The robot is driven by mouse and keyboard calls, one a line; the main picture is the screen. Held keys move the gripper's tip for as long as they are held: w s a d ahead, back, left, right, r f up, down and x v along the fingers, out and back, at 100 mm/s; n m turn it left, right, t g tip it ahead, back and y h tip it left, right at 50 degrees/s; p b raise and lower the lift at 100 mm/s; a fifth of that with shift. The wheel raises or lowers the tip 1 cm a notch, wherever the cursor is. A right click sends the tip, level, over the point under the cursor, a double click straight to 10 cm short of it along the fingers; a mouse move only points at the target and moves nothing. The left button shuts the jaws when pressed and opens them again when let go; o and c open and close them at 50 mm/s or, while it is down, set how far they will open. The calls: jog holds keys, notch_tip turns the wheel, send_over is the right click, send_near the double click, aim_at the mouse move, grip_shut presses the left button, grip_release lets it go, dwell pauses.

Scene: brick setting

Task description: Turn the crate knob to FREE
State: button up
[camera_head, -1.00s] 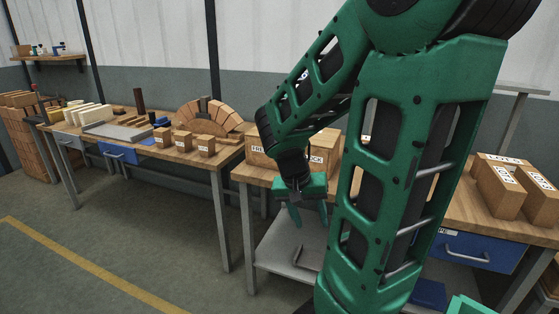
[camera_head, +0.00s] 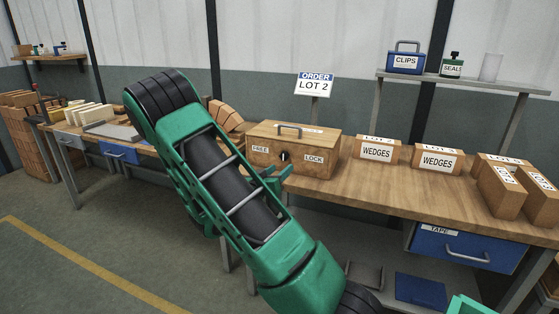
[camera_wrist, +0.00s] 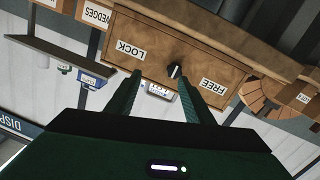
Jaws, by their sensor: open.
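A wooden crate (camera_head: 325,146) with a handle on its lid stands on the workbench. Its front bears a dark round knob (camera_head: 284,156) between a FREE label (camera_head: 260,149) on the left and a LOCK label (camera_head: 314,158) on the right. My gripper (camera_head: 278,173) is open and empty in front of the crate, just below the knob in the head view. The wrist view is upside down and shows the knob (camera_wrist: 174,71) ahead, between the lines of the two fingers (camera_wrist: 163,82) and apart from them.
WEDGES boxes (camera_head: 376,151) and more cartons (camera_head: 502,190) stand to the right on the bench (camera_head: 400,191). An order sign (camera_head: 314,84) stands behind the crate. A shelf (camera_head: 460,82) is above right. A blue drawer (camera_head: 465,247) is below the benchtop.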

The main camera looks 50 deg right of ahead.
aim_at(283, 156)
jog(key=shift+n+t, duration=0.6)
jog(key=shift+t, duration=0.1)
jog(key=w+d, duration=0.2)
jog(key=d, duration=0.1)
jog(key=w+d, duration=0.4)
jog(key=d, duration=0.1)
jog(key=shift+w+d+f, duration=0.1)
jog(key=shift+w+d, duration=0.2)
jog(key=shift+d, duration=0.05)
jog(key=shift+a, duration=0.1)
jog(key=c, duration=1.1)
